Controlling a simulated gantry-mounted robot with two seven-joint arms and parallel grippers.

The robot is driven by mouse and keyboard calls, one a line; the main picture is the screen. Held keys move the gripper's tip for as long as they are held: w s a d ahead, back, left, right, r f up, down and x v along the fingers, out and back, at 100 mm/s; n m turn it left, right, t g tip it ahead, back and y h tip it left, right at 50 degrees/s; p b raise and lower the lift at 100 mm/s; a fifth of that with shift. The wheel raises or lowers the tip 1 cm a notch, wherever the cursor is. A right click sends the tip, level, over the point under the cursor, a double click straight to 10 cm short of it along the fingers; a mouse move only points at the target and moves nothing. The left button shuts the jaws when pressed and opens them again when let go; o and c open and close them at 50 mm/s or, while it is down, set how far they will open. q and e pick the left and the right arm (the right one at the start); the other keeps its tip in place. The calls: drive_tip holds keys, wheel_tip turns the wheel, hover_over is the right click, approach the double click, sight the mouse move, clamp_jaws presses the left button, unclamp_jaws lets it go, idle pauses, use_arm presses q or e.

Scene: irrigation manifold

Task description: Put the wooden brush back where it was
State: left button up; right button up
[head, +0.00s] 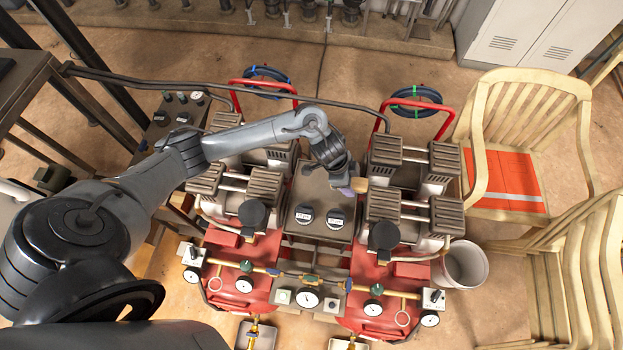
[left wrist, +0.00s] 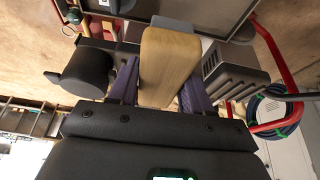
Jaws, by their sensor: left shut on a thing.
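The wooden brush (left wrist: 169,62) is a pale wooden block between the purple fingers of my left gripper (left wrist: 160,86) in the left wrist view. The gripper is shut on it. In the head view my left gripper (head: 345,190) is over the dark panel between the two red machines, and the brush (head: 360,185) shows as a small tan end to its right. The brush looks held above the equipment; its exact height cannot be told. My right gripper is not in view.
Two red machines with grey ribbed cylinders (head: 447,215) and gauges (head: 307,298) fill the middle. The dark panel (head: 304,183) has two dials. A white bucket (head: 462,265) and wooden chairs (head: 525,105) stand at the right. Red handles (head: 444,112) with coiled hoses rise behind.

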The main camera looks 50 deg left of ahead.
sight(355, 179)
use_arm(q)
drive_tip(key=shift+w+d+f+b, duration=0.25)
drive_tip(key=shift+w+f+b, duration=0.3)
drive_tip(key=shift+w, duration=0.1)
drive_tip(key=shift+w+d+b, duration=0.25)
drive_tip(key=shift+b, duration=0.15)
drive_tip(key=shift+w+d+f+b, duration=0.1)
drive_tip(key=shift+w+d+b, duration=0.15)
drive_tip(key=shift+d+b, duration=0.05)
drive_tip(key=shift+w+d+f, duration=0.1)
drive_tip(key=shift+a+f+b, duration=0.2)
drive_tip(key=shift+a+b, duration=0.05)
drive_tip(key=shift+b, duration=0.05)
drive_tip(key=s+a+f, duration=0.1)
drive_tip(key=a+f, duration=0.1)
drive_tip(key=a, duration=0.1)
drive_tip(key=s+a+f+b, duration=0.1)
drive_tip(key=a+f, duration=0.1)
drive_tip(key=a, duration=0.2)
drive_tip(key=s+a+f+b, duration=0.1)
drive_tip(key=a+f, duration=0.1)
drive_tip(key=a, duration=0.1)
drive_tip(key=shift+a+f, duration=0.1)
drive_tip(key=shift+a, duration=0.3)
drive_tip(key=shift+f+b, duration=0.65)
drive_tip(key=shift+f, duration=1.4)
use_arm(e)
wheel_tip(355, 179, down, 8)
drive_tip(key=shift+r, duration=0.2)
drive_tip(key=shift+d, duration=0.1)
